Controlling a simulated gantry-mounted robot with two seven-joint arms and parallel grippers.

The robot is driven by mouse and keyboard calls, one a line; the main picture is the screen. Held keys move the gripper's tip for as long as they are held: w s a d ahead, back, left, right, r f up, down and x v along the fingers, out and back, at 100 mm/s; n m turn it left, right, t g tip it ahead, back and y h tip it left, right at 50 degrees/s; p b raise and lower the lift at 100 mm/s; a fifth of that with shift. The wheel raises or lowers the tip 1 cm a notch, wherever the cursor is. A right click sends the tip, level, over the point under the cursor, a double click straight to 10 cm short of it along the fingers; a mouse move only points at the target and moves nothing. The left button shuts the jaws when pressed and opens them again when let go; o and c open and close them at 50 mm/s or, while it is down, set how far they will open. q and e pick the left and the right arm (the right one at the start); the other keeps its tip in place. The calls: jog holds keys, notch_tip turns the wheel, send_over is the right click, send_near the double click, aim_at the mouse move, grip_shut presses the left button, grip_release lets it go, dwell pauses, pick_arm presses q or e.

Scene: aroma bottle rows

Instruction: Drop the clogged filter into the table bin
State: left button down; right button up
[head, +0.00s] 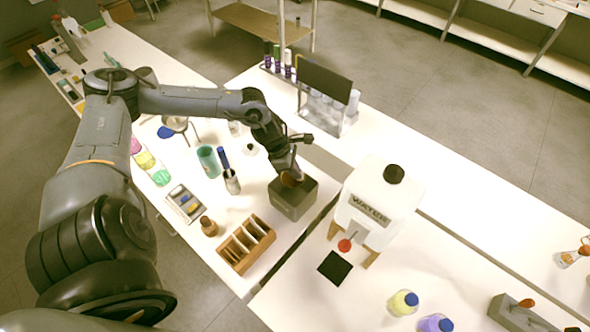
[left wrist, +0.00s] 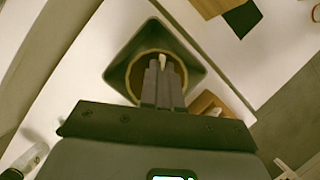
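The grey square table bin (head: 292,204) stands on the white table, in the middle of the head view. My left gripper (head: 293,174) points down over its opening. The brown, round filter (head: 287,180) shows at its fingertips, at the bin's mouth. In the left wrist view the fingers (left wrist: 162,78) are close together and appear shut on the filter (left wrist: 126,71), whose brown rim shows inside the outline of the bin (left wrist: 191,68). The fingers hide part of the filter. I cannot tell how deep it sits in the bin. My right gripper is not in view.
A wooden compartment box (head: 245,243) and a small brown bottle (head: 208,226) stand in front of the bin.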

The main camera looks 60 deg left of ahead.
pick_arm(q)
jog(key=shift+f+b, duration=2.15)
jog(key=shift+f, duration=0.55)
jog(key=c, duration=1.3)
grip_release()
jog(key=shift+r, duration=0.15)
jog(key=p+v, duration=0.1)
jog(key=v, duration=0.9)
jog(key=shift+r, duration=0.15)
jog(key=shift+s+r, duration=0.1)
